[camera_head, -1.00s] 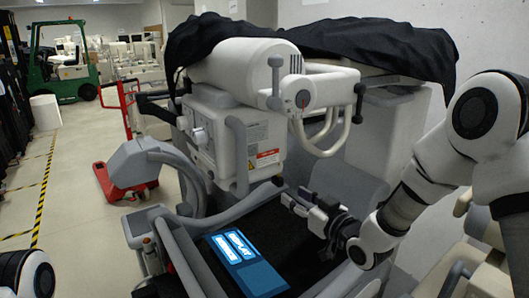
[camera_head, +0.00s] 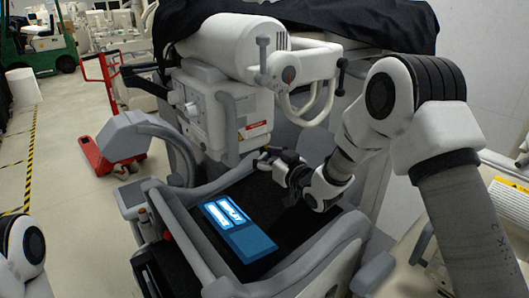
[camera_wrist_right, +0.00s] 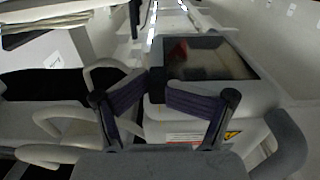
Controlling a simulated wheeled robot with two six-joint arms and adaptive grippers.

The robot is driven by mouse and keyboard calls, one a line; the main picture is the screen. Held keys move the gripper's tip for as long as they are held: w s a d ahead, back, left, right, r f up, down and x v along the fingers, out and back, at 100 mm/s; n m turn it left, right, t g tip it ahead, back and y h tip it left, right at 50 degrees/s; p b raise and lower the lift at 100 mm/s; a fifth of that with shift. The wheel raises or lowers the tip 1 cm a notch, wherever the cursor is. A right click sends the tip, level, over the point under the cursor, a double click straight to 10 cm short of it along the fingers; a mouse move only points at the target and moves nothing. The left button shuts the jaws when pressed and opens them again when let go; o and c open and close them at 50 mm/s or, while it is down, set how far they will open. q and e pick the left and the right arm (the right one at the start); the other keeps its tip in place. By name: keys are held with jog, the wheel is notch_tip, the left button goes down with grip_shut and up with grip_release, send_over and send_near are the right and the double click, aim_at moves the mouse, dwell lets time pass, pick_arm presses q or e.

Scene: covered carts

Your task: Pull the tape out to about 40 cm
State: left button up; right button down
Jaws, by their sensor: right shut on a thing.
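My right gripper (camera_head: 268,158) is over the far part of the dark tray (camera_head: 275,205), close below the white machine's body. It shows in the right wrist view (camera_wrist_right: 158,86) with its two purple-padded fingertips angled in towards each other, almost meeting. I cannot clearly pick out the tape in either view. My left gripper is out of view; only part of my left arm shows at the lower left of the head view.
A blue panel (camera_head: 253,241) with lit white shapes lies on the tray. The grey-white machine (camera_head: 245,115) stands behind it, partly under a black cover (camera_head: 385,25). A red pallet truck (camera_head: 105,160) and a green forklift (camera_head: 45,45) stand at the left, with open floor before them.

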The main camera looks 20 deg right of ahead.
jog(key=shift+s+d+r, duration=0.15)
jog(key=shift+s+r, duration=0.35)
jog(key=shift+r, duration=0.05)
jog(key=shift+a, duration=0.25)
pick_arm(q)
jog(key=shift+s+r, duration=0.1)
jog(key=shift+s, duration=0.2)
pick_arm(e)
jog(key=shift+w, duration=0.2)
